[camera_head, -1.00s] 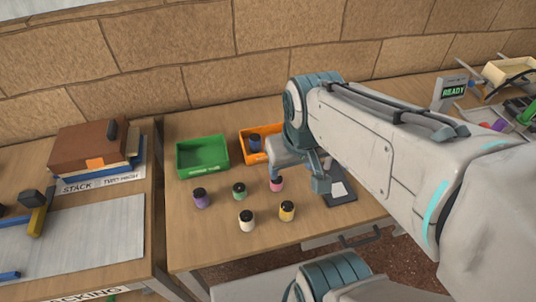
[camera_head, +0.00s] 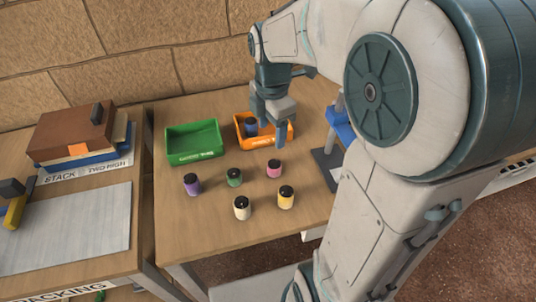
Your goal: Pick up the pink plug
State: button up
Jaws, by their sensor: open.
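The pink plug (camera_head: 274,169) has a black top and stands upright on the wooden table (camera_head: 225,235), in front of the orange tray. My gripper (camera_head: 270,135) points down over the front of the orange tray, above and just behind the pink plug. It is open, with nothing seen between its fingers. The pink plug is in plain view and apart from the fingers.
Purple (camera_head: 192,184), green (camera_head: 234,177), white (camera_head: 242,208) and yellow (camera_head: 285,197) plugs stand close by. The green tray (camera_head: 195,141) looks empty. The orange tray (camera_head: 252,142) holds a blue plug (camera_head: 251,127). A dark stand with a blue part (camera_head: 341,125) is at right.

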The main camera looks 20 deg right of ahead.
jog(key=b, duration=0.1)
send_over(273, 164)
jog(key=shift+n, duration=0.4)
jog(key=f, duration=0.8)
jog(key=shift+a+f, duration=0.3)
jog(key=shift+f, duration=0.1)
jog(key=shift+d+f, duration=0.15)
jog(key=shift+f, duration=1.2)
jog(key=shift+d+f, duration=0.1)
jog(key=shift+f, duration=1.25)
jog(key=c, duration=1.1)
